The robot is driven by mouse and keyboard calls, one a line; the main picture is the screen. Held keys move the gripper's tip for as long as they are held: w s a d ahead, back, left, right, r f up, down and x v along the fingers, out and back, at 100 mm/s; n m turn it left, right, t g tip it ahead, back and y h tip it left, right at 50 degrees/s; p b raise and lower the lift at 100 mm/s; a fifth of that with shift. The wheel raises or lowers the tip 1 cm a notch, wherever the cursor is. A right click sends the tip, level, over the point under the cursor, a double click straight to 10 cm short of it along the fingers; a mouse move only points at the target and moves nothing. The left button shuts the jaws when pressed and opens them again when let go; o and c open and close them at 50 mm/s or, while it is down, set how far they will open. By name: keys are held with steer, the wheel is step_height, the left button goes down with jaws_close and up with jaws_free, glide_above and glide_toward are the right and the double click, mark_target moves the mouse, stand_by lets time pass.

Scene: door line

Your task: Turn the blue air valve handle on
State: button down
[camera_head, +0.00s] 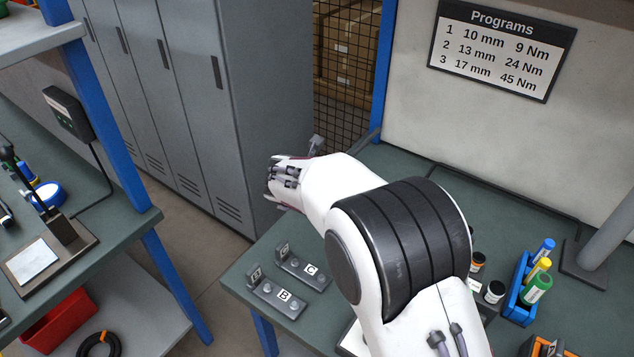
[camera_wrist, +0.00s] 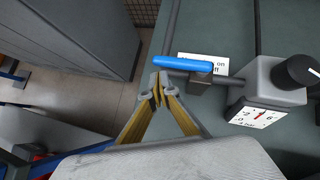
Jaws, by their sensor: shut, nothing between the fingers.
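The blue air valve handle (camera_wrist: 182,63) shows in the wrist view at upper centre. It extends left from a dark valve body, roughly in line with the short pipe to the regulator. A white label (camera_wrist: 212,58) lies behind it, with "on" and part of "off" readable; the handle covers part of it. My gripper (camera_wrist: 158,81) is shut and empty, its fingertips just below the handle's left end in the picture. I cannot tell whether they touch it. In the head view the valve is not visible and my arm covers much of the bench.
A grey regulator (camera_wrist: 275,80) with a black knob and a gauge (camera_wrist: 257,116) stands right of the valve. In the head view, blocks marked B (camera_head: 279,301) and C (camera_head: 306,273) sit on the bench left of my arm. Grey lockers (camera_head: 190,100) stand beyond.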

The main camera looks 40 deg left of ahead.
steer(key=s+r, duration=0.7)
steer(key=s, duration=0.3)
stand_by(0.6)
